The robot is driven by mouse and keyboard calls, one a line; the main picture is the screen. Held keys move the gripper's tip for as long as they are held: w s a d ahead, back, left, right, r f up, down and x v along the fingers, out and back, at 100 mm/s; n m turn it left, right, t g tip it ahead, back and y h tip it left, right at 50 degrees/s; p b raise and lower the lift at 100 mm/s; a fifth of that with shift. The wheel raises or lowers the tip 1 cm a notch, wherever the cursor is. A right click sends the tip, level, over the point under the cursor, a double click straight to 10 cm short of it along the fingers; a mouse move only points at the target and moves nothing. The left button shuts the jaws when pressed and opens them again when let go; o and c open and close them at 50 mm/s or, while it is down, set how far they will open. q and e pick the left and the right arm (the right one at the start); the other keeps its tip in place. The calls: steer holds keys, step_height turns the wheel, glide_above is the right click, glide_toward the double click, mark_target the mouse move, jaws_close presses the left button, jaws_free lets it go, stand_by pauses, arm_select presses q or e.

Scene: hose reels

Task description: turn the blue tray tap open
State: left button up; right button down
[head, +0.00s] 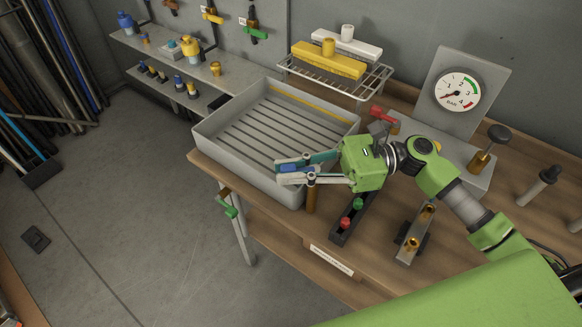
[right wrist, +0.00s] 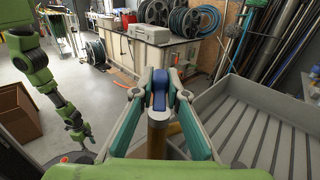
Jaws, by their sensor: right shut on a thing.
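The blue tray tap (head: 290,168) is at the near right side of the grey ribbed tray (head: 238,165). In the right wrist view its blue handle (right wrist: 158,97) stands on a brass body (right wrist: 157,138). My right gripper (head: 282,172) reaches in from the right and is shut on the blue handle, with one finger on each side; the fingertips also show in the right wrist view (right wrist: 159,84). The fingers hide part of the handle. My left gripper (right wrist: 77,132) hangs low at the left of the right wrist view, too small to read its jaws.
A red-handled tap (head: 382,115), a pressure gauge (head: 457,91) and a rack with yellow and white blocks (head: 330,62) stand behind my right arm. A block with red and green buttons (head: 350,218) and a brass-fitted bracket (head: 415,235) are close by. A green-handled valve (head: 228,204) hangs below the bench edge.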

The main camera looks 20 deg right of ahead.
steer(key=shift+s+d+n+g+h, duration=0.1)
steer(key=shift+s+n+g+h, duration=0.25)
steer(key=shift+n+g, duration=1)
steer(key=shift+s+n+g+h, duration=0.1)
steer(key=shift+s+n+g, duration=0.45)
steer(key=shift+g, duration=1.3)
steer(key=shift+s+d+n+g+h, duration=0.1)
steer(key=shift+s+n+g+h, duration=0.15)
steer(key=shift+n+g, duration=1.15)
steer(key=shift+g, duration=0.3)
steer(key=c, duration=2)
jaws_free()
steer(key=shift+s, duration=0.1)
steer(key=shift+v, duration=6.05)
